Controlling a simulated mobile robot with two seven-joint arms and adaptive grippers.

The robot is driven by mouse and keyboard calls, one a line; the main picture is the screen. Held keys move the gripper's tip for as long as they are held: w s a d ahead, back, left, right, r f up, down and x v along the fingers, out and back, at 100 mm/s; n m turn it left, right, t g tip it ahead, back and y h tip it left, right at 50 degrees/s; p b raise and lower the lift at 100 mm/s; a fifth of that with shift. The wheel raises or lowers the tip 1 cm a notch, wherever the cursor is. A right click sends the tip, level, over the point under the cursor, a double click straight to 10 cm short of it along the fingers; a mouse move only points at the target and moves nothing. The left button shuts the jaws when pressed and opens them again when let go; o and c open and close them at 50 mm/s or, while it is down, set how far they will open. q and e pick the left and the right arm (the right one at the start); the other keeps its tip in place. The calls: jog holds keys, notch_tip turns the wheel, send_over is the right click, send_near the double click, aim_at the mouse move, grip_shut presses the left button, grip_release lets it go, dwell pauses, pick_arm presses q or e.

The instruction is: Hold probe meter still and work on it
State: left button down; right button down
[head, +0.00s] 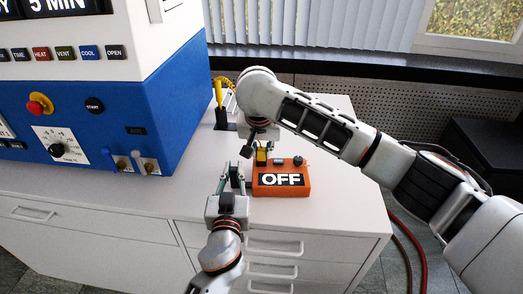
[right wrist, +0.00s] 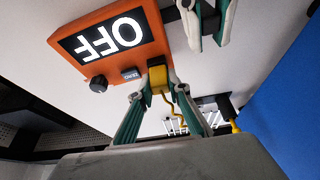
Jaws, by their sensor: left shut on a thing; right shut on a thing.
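The probe meter (head: 281,189) is an orange box on the white counter top, and its display reads OFF. It also shows upside down in the right wrist view (right wrist: 90,67). My left gripper (head: 234,175) is shut on a dark part at the meter's left side; its fingers also show at the top of the right wrist view (right wrist: 205,25). My right gripper (right wrist: 160,88) is shut on a yellow block (right wrist: 158,79) at the meter's back edge.
A yellow probe (head: 218,93) stands in a black holder (head: 222,120) behind the meter, with a coiled yellow cable nearby. The blue and white press (head: 190,95) stands at the left. The counter (head: 335,195) is clear right of the meter.

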aim_at(262, 148)
jog(key=shift+r, duration=0.5)
pick_arm(q)
jog(key=shift+r, duration=0.1)
pick_arm(e)
jog(key=shift+r, duration=0.6)
dwell(1.1)
jog(key=shift+r, duration=3)
pick_arm(q)
jog(key=c, duration=1.9)
grip_release()
